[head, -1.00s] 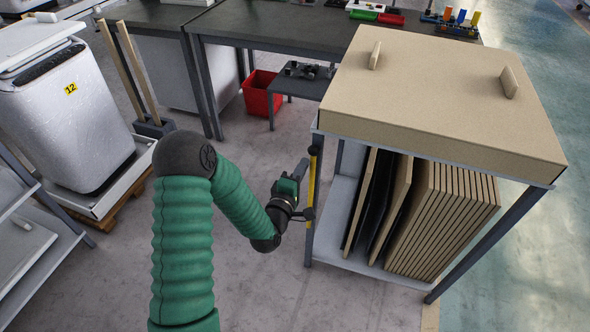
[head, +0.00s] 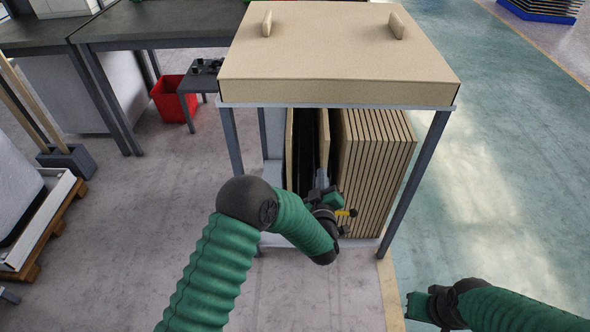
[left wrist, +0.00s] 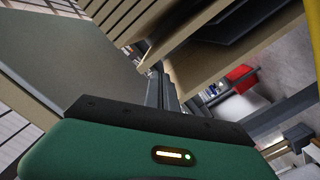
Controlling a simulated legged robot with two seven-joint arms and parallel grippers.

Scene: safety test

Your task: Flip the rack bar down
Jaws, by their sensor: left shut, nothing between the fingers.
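The rack (head: 434,160) stands ahead, with a tan top and upright panels inside. A short yellow piece (head: 344,213), which looks like part of the rack bar, shows low in front of the panels, right beside my left gripper. The gripper and arm hide the rest, so I cannot tell its full angle. Yellow also shows at the upper right corner of the left wrist view (left wrist: 314,30). My left gripper (head: 321,178) is shut and empty, at the front of the rack. My right gripper (head: 412,304) is low at the right; its fingers are unclear.
Slatted panels (head: 375,180) fill the rack's right side. A red bin (head: 174,98) and a small dark table (head: 198,78) stand behind at the left. A pallet (head: 50,230) is at the far left. The floor right of the rack is clear.

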